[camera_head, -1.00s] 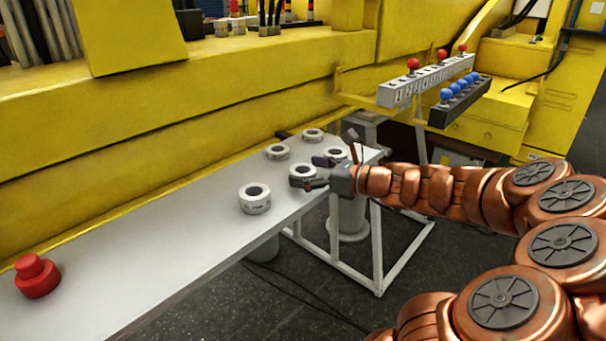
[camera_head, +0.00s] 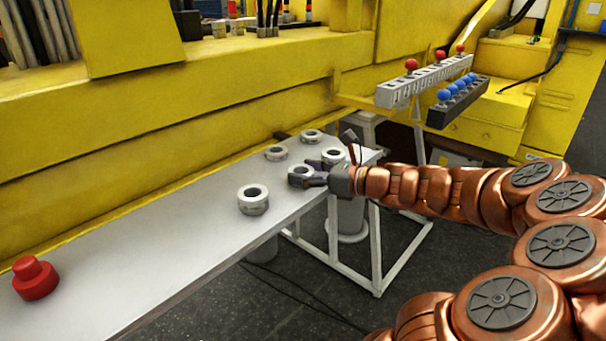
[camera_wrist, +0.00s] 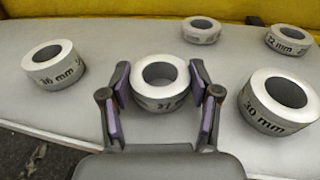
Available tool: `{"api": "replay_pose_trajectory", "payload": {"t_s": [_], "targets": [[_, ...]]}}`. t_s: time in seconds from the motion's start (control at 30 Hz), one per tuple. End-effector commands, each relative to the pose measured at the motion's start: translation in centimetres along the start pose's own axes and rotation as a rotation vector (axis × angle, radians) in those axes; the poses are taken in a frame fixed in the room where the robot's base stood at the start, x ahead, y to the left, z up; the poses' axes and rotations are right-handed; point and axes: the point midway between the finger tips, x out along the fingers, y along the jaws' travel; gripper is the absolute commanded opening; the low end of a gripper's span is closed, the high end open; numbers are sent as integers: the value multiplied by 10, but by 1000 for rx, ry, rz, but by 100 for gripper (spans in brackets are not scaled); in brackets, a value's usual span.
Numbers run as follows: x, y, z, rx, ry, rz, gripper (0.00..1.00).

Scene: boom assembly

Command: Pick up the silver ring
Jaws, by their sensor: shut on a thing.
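Several silver rings with printed sizes stand on the grey table. One silver ring (camera_wrist: 160,83) sits between my gripper's fingers in the wrist view, its label partly hidden. It also shows in the head view (camera_head: 300,171). My gripper (camera_wrist: 160,95) is shut on this ring, with a purple-padded finger on either side. The ring appears to rest on the table. In the head view my gripper (camera_head: 315,172) reaches in from the right.
A "36 mm" ring (camera_wrist: 53,65) is left of the held ring, and a "30 mm" ring (camera_wrist: 280,100) is close on the right. Two more rings (camera_wrist: 201,30) (camera_wrist: 289,40) stand behind. A yellow wall runs behind.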

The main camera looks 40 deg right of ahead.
Motion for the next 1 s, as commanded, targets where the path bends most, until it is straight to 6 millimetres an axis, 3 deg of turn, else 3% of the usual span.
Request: {"api": "replay_pose_trajectory", "payload": {"t_s": [0.27,0.7,1.0], "targets": [[-3,0,22,-5,0,0,7],[-19,0,123,-7,-1,-2,7],[-25,-1,168,-3,-1,-1,7]]}}
